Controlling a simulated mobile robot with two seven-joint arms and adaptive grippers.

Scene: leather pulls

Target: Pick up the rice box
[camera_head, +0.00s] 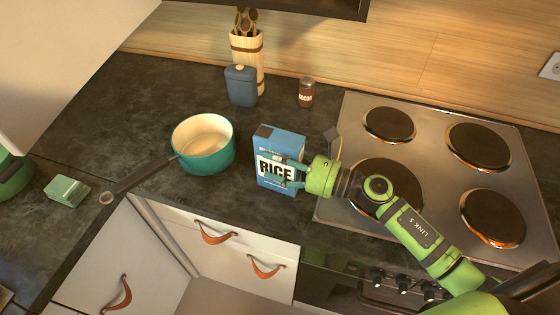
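The rice box (264,152) is a blue carton with a white label reading RICE. It stands upright on the dark counter, left of the stove. My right gripper (284,173) reaches in from the right at the box. Its two fingers are spread apart, one above the other in the picture, and overlap the box's label face and right side. Whether the fingers touch the box cannot be made out. My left gripper is not in view.
A teal pot (205,150) stands close left of the box, its handle pointing left. Behind are a blue canister (240,88), a utensil holder (246,50) and a brown jar (306,93). The stove (430,165) lies right. A green box (66,190) lies far left.

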